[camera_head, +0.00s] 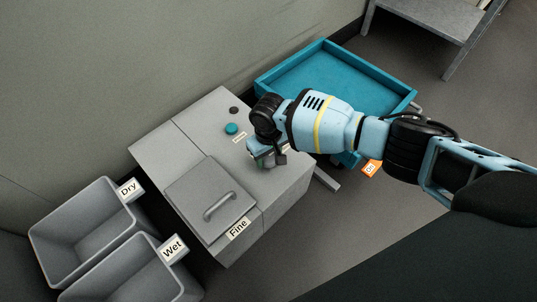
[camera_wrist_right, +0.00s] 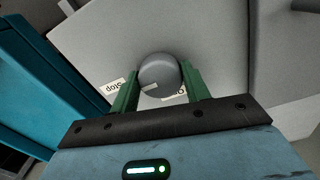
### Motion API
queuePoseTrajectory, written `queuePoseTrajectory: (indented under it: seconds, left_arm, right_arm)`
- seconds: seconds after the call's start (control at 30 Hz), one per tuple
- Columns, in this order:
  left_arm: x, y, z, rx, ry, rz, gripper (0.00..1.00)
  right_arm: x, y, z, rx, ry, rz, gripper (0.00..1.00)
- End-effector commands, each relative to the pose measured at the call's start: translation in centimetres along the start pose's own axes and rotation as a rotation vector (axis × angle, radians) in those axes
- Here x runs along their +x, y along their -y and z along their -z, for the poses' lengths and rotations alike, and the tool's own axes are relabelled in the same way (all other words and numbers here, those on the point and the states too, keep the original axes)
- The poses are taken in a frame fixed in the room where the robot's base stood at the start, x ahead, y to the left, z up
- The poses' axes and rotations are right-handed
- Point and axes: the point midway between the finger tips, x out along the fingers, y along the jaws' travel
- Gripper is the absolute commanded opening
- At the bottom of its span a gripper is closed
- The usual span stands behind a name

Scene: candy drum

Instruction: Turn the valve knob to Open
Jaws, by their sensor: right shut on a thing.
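The valve knob (camera_wrist_right: 159,72) is a round grey knob on the light grey cabinet, with a pale pointer mark on its lower left. In the right wrist view my right gripper (camera_wrist_right: 158,82) has its green fingers on both sides of the knob, shut on it. One label beside the knob reads "Stop" upside down (camera_wrist_right: 112,88); another label (camera_wrist_right: 174,96) below the knob is partly hidden. In the head view my right gripper (camera_head: 266,157) is over the cabinet top (camera_head: 180,143), and the knob is hidden beneath it. My left gripper is not in view.
A teal button (camera_head: 231,128) and a small dark knob (camera_head: 234,110) sit on the cabinet near my gripper. A handled lid (camera_head: 190,187) is marked "Fine". Grey bins marked "Dry" (camera_head: 72,222) and "Wet" (camera_head: 130,270) stand left. A blue tray cart (camera_head: 340,72) stands behind.

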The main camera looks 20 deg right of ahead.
Motion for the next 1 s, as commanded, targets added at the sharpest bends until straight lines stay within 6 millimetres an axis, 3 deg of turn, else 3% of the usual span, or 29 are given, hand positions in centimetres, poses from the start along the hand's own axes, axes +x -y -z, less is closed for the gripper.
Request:
queuePoseTrajectory:
  seconds: [0.37,1.0]
  left_arm:
    - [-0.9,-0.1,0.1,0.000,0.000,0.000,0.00]
    - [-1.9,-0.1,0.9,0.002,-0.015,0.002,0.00]
  right_arm:
    - [-0.1,0.1,-0.1,-0.110,0.001,0.001,0.24]
    - [0.0,0.0,0.0,-0.686,0.001,0.001,0.24]
